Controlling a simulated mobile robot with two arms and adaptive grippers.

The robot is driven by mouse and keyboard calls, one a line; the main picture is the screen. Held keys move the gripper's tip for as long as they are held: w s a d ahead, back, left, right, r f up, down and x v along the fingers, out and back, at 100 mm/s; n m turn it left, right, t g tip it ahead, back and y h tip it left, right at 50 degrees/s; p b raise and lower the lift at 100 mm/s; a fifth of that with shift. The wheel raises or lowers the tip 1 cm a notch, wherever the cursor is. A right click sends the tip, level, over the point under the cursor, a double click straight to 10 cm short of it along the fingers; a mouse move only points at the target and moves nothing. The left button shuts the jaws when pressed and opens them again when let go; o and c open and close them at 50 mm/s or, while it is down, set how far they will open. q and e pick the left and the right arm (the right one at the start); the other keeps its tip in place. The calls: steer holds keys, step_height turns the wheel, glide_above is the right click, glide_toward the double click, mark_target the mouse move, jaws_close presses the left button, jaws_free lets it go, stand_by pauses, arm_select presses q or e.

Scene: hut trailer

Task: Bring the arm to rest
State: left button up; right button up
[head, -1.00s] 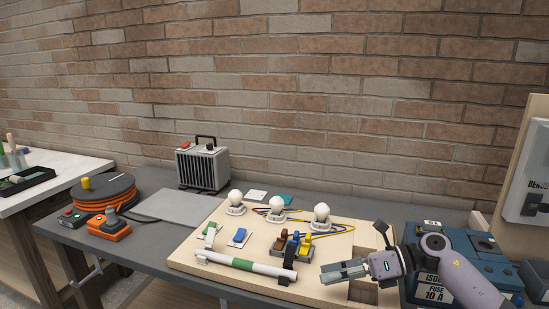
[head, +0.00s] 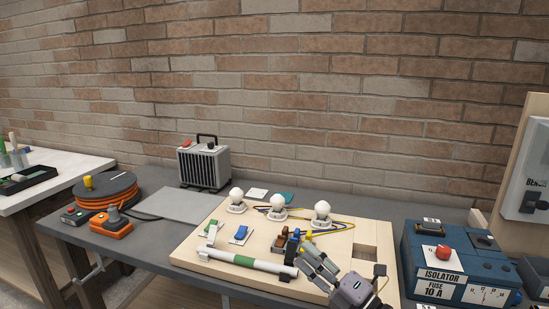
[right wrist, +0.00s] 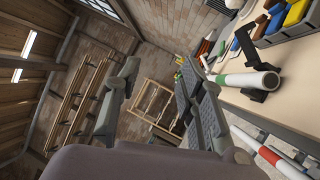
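My right gripper (head: 314,260) is over the front right part of the wooden board (head: 213,276), near the right end of a white tube with a green band (head: 250,264). The right wrist view shows the same gripper (right wrist: 158,75) with its two fingers spread apart and nothing between them. In that view the tube's open end (right wrist: 262,82) lies to the right of the fingers. My left gripper is not in view.
The board bears three white bulbs (head: 277,202), coloured connectors (head: 291,243) and a rectangular cut-out (head: 364,254). A blue isolator box (head: 455,275) stands right of it. A heater (head: 203,167) and orange cable reel (head: 106,192) stand left. The grey sheet (head: 178,205) is clear.

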steer(key=s+d+f+m+h, duration=0.45)
steer(key=f+m+h, duration=0.25)
steer(key=m, duration=0.3)
steer(key=s+d+f+m+h, duration=0.4)
steer(key=d+f+m+h, duration=0.25)
steer(key=m, duration=0.35)
steer(key=s+d+f+m+g+h, duration=0.1)
steer(key=s+f+m+g, duration=0.4)
steer(key=s, duration=0.8)
steer(key=s+d+f+m+g, duration=0.15)
steer(key=s+f+g, duration=0.5)
steer(key=s, duration=0.65)
step_height(320, 180, down, 28)
steer(key=s+g, duration=0.1)
steer(key=s, duration=0.1)
steer(key=s+d+f+g, duration=0.1)
steer(key=s+d+f, duration=0.1)
steer(key=s+f, duration=1.2)
steer(key=shift+s+f, duration=0.4)
steer(key=shift+s, duration=0.8)
